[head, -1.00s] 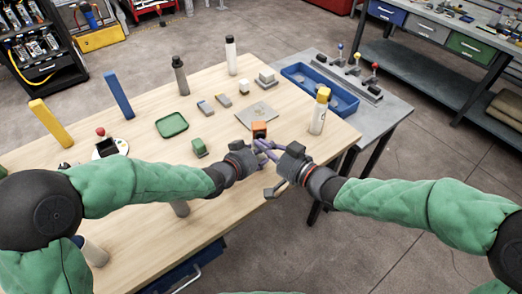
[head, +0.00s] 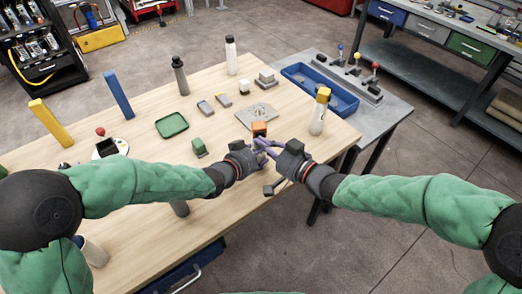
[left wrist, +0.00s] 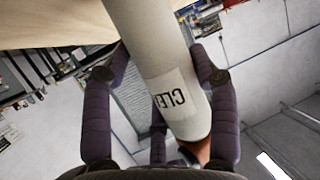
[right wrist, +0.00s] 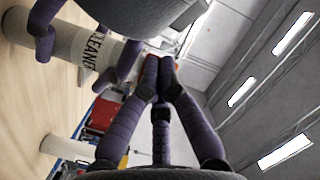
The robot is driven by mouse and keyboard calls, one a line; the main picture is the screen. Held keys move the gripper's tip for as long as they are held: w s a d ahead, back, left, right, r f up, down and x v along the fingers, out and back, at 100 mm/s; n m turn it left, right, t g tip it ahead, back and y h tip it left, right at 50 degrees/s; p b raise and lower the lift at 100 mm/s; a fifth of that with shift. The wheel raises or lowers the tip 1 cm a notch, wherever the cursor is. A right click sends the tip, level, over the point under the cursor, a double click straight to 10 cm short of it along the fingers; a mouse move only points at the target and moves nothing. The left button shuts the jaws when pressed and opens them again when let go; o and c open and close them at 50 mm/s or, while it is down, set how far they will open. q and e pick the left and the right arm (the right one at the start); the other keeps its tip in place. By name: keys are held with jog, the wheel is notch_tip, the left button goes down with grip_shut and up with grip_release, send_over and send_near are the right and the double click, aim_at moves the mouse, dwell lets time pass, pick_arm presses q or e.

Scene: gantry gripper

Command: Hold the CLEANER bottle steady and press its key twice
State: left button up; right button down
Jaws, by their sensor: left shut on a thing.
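The CLEANER bottle is a pale cylinder with an orange top (head: 259,129). The grippers hide most of its body in the head view. My left gripper (head: 254,155) is shut around its body. The left wrist view shows the white body (left wrist: 150,45) and part of the label between the fingers. The right wrist view shows the lettered body (right wrist: 88,48) at upper left, with the left fingers around it. My right gripper (right wrist: 160,62) has its fingertips drawn together close to the bottle's orange top. Whether they touch it cannot be told.
A green tray (head: 172,125), a grey plate (head: 257,116) and small blocks lie on the wooden table (head: 140,85). A blue tray (head: 335,98) is on the grey side table.

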jog(key=shift+s, duration=0.55)
jog(key=s, duration=0.3)
jog(key=s+d, duration=0.1)
jog(key=s, duration=0.1)
jog(key=shift+s, duration=0.35)
dwell(1.9)
jog(key=w+m+y, duration=0.2)
jog(key=w+y, duration=0.2)
jog(key=w, duration=0.2)
jog(key=shift+a+f+m+t+y, duration=0.15)
jog(key=shift+a+m+t+y, duration=0.15)
jog(key=shift+m, duration=0.1)
dwell(0.8)
